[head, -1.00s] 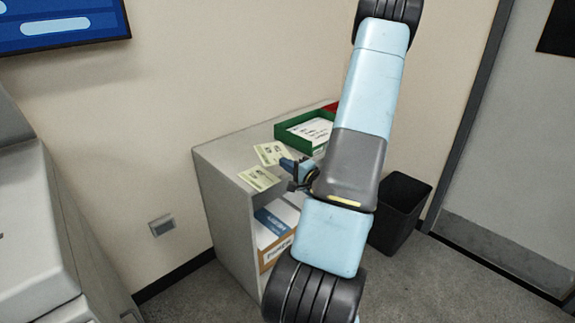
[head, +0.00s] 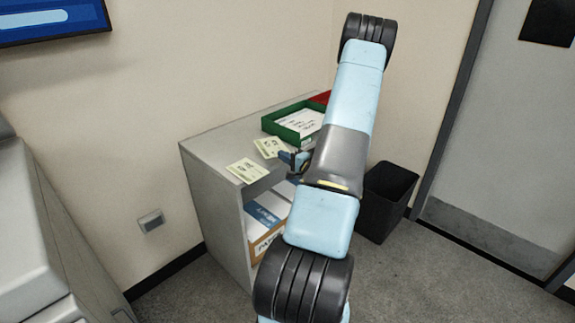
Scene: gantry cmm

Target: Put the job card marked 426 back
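Two pale yellow job cards show at the cabinet top in the head view. One card (head: 248,170) lies flat near the front left edge. The other card (head: 267,147) is just behind it and to the right, slightly tilted in the picture. Their printed marks are too small to read, so I cannot tell which is 426. My gripper (head: 287,157) is at the right edge of the rear card and appears shut on it; the fingers are small and partly hidden by my arm. A green tray (head: 272,132) with white papers stands behind.
The grey cabinet (head: 216,208) has an open front with blue and orange-fronted boxes (head: 266,216) inside. A red item (head: 320,97) is beyond the green tray. A black bin (head: 384,200) stands on the floor to the right. The cabinet top's left rear is clear.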

